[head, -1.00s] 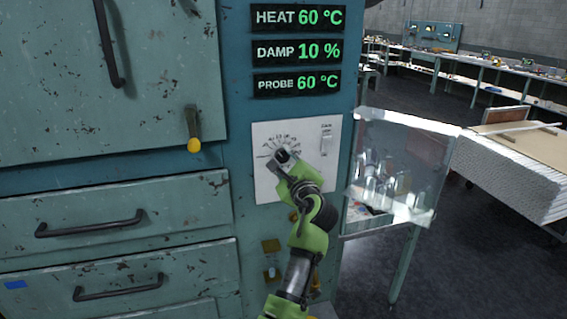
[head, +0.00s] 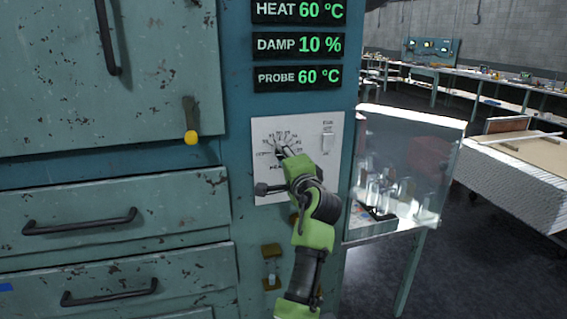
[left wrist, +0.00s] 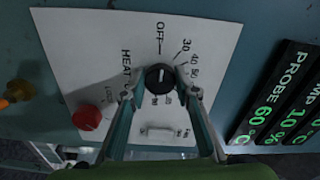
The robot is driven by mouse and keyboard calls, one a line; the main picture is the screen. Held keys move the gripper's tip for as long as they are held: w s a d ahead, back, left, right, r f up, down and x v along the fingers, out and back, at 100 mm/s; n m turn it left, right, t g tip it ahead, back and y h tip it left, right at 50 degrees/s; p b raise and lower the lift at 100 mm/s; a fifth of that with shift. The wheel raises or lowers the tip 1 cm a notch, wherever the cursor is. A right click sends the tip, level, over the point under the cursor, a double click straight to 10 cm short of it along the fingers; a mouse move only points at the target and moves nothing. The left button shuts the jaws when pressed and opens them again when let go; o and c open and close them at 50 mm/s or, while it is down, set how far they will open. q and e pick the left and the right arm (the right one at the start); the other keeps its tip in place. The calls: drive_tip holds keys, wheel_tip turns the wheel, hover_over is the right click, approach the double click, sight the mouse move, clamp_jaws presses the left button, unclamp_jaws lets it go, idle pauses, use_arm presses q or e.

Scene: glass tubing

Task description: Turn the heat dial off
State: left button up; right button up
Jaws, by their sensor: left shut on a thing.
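The heat dial is a round black knob with a short pale mark, seen in the left wrist view (left wrist: 160,77) on a white panel (left wrist: 85,45). OFF and several numbers are printed around it. The mark runs roughly in line with OFF, but I cannot tell which end is the pointer. My left gripper (left wrist: 161,82) is shut on the dial, one finger on each side. In the head view my left gripper (head: 284,155) covers the dial on the panel (head: 263,133). The HEAT display (head: 298,11) reads 60 °C. My right gripper is not in view.
A red knob (left wrist: 87,117) and a pale switch (left wrist: 159,132) sit on the same panel. A yellow-tipped handle (head: 191,137) and drawer handles (head: 80,221) stick out to the left. A clear screen with glassware (head: 405,165) stands close on the right.

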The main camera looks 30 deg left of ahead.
use_arm(q)
drive_tip(key=shift+r+n+b, duration=0.2)
drive_tip(key=shift+n+b, duration=0.15)
drive_tip(key=shift+n, duration=0.25)
drive_tip(key=shift+r, duration=0.15)
drive_tip(key=o, duration=1.1)
drive_tip(key=shift+c, duration=0.2)
drive_tip(key=shift+o, duration=0.2)
drive_tip(key=shift+w+a+f, duration=0.1)
drive_tip(key=shift+w+f, duration=0.05)
drive_tip(key=shift+f, duration=0.15)
